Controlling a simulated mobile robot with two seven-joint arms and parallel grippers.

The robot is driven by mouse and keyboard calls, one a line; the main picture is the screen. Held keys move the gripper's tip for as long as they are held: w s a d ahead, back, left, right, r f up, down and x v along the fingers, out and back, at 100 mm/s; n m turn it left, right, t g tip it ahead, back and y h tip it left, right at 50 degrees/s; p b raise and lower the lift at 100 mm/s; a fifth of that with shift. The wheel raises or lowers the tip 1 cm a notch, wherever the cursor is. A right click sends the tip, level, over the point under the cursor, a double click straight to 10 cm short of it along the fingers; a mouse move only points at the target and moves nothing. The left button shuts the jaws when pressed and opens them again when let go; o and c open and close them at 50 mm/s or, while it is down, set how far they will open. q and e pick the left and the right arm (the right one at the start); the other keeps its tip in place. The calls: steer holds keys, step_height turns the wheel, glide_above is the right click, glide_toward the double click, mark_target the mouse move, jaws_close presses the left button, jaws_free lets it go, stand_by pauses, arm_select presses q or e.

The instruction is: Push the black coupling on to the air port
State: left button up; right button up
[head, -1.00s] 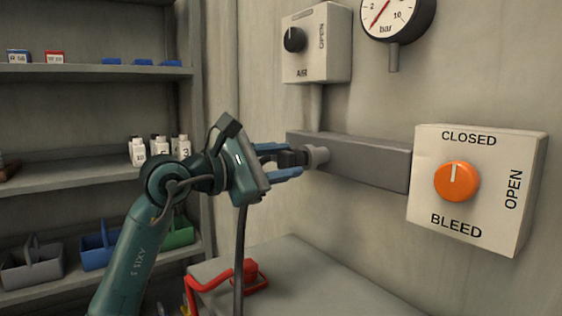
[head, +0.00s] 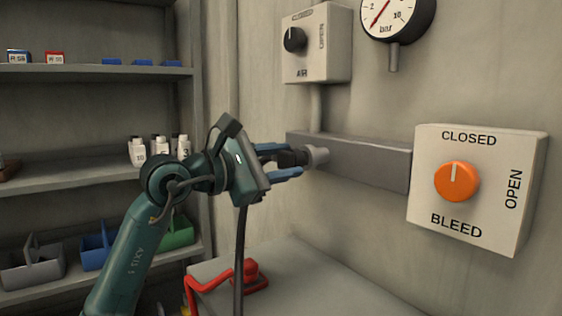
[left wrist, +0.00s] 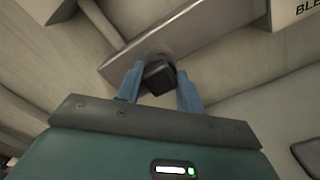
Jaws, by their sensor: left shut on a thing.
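The black coupling (head: 290,158) is held between the blue fingers of my left gripper (head: 286,160). Its front end meets the grey cylindrical air port (head: 317,156) on the grey wall block (head: 365,162); whether it is fully seated I cannot tell. The left wrist view shows the black coupling (left wrist: 159,77) between the two blue fingers (left wrist: 158,88), with the wall block (left wrist: 185,45) behind it. The port itself is mostly hidden there. A dark hose (head: 240,255) hangs below my left gripper. My right gripper is not in view.
An orange BLEED knob (head: 457,181) on a white box points to CLOSED. A black knob box (head: 316,45) and a gauge (head: 396,14) are above. A red object (head: 250,272) lies on the grey surface (head: 310,285) below. Shelves with bottles (head: 160,149) stand left.

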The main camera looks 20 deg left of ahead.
arm_select(q)
steer(key=shift+w+d, duration=0.35)
steer(key=shift+w, duration=0.05)
steer(key=o, duration=1)
steer(key=shift+b+v, duration=0.55)
steer(key=shift+v, duration=6.05)
